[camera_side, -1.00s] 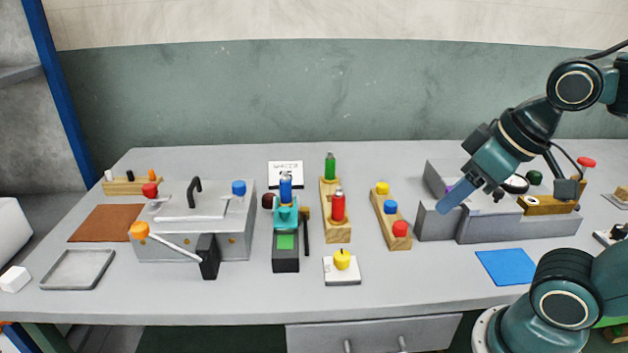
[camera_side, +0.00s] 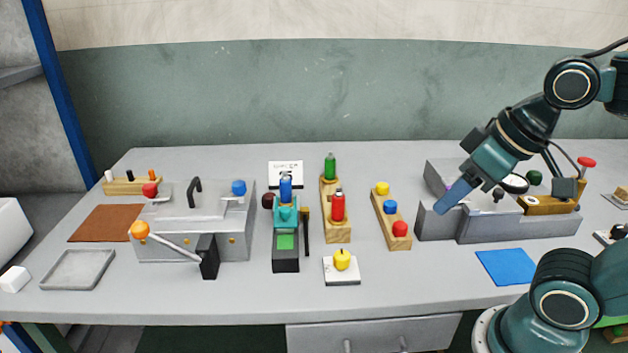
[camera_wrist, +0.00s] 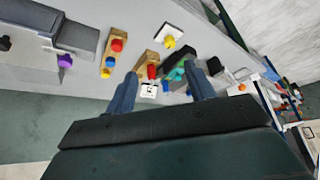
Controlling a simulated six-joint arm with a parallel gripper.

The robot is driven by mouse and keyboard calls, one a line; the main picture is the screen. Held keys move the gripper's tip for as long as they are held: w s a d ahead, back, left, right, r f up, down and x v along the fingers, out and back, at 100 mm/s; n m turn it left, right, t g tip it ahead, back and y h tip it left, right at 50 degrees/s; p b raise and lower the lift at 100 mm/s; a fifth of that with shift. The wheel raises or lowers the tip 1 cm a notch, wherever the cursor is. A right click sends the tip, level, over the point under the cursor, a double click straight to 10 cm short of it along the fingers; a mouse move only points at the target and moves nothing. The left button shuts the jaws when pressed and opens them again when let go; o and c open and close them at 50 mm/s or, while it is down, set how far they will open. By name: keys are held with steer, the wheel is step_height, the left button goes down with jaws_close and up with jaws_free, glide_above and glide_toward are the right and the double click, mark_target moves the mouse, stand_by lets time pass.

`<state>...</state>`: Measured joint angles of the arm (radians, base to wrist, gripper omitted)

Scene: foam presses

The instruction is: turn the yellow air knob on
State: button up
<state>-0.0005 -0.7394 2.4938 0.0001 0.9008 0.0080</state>
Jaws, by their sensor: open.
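The yellow air knob (camera_side: 342,259) stands on a small white plate (camera_side: 331,275) near the front middle of the table. In the wrist view the yellow knob (camera_wrist: 169,41) and its plate show near the top, beyond my gripper. My gripper (camera_side: 447,202) is up and to the right of the knob in the side view, in front of the grey stepped block. It is well apart from the knob. In the wrist view my gripper's two fingers (camera_wrist: 163,88) are spread, with nothing held between them. I cannot tell the knob's on or off position.
A wooden rack with yellow, blue and red knobs (camera_side: 391,215) stands between the plate and my gripper. A rack with red and green bottles (camera_side: 335,208) and a teal press (camera_side: 286,220) stand left of it. The grey stepped block (camera_side: 515,229) is close by my gripper.

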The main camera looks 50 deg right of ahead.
steer(key=w, duration=0.1)
steer(key=m+g, duration=0.6)
steer(key=m, duration=0.1)
glide_above(342, 254)
step_height(342, 254, down, 8)
steer(key=shift+f, duration=0.1)
step_height(342, 254, down, 14)
steer(key=shift+r, duration=0.1)
stand_by(0.4)
steer(key=c, duration=1)
